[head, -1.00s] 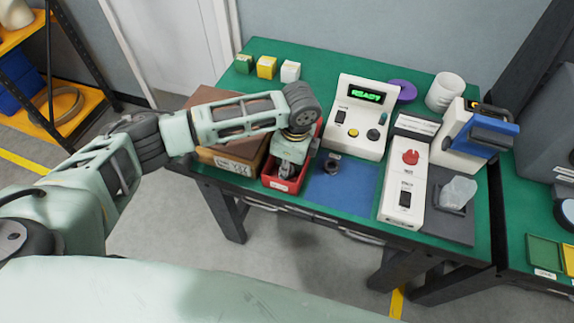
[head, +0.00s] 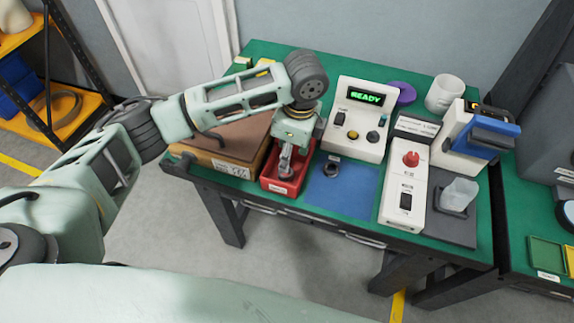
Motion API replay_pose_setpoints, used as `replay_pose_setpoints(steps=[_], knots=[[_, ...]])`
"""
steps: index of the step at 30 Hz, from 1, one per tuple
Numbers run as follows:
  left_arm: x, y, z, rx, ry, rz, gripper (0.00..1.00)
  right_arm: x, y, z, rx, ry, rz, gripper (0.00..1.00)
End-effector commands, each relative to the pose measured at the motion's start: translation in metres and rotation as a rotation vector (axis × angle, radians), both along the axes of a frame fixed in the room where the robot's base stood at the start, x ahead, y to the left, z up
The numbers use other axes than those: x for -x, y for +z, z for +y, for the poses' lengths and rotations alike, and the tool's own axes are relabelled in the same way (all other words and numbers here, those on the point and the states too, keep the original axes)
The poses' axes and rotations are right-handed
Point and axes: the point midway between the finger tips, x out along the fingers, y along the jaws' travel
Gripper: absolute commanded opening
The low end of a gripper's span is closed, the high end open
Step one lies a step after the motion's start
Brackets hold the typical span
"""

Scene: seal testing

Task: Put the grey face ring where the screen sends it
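The screen (head: 366,98) on the white tester (head: 357,134) reads READY in green. A small dark grey ring-shaped part (head: 332,168) lies on the blue mat (head: 342,194); I cannot tell for sure that it is the grey face ring. My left gripper (head: 285,168) points down over the red bin (head: 283,188), its fingers at about the height of the bin's rim. The fingers are small and partly merged with the bin's contents, so I cannot tell whether they hold something. My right gripper is not in view.
A brown carton (head: 228,150) stands left of the bin. A green tray (head: 546,254) lies far right.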

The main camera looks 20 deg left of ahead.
Motion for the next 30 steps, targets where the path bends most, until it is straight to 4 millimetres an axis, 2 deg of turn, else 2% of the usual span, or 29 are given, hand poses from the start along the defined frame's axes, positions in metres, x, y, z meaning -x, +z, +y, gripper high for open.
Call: replay_pose_setpoints(steps=[3,9,30], knots=[[-0.001,0.022,-0.003,0.001,-0.001,-0.003,0.44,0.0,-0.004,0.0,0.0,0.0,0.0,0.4],[0.0,0.044,-0.006,0.0,0.0,0.001,0.44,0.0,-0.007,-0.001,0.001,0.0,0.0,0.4],[0.0,0.047,-0.006,0.0,0.0,0.002,0.44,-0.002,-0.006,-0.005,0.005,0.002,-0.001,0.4]])
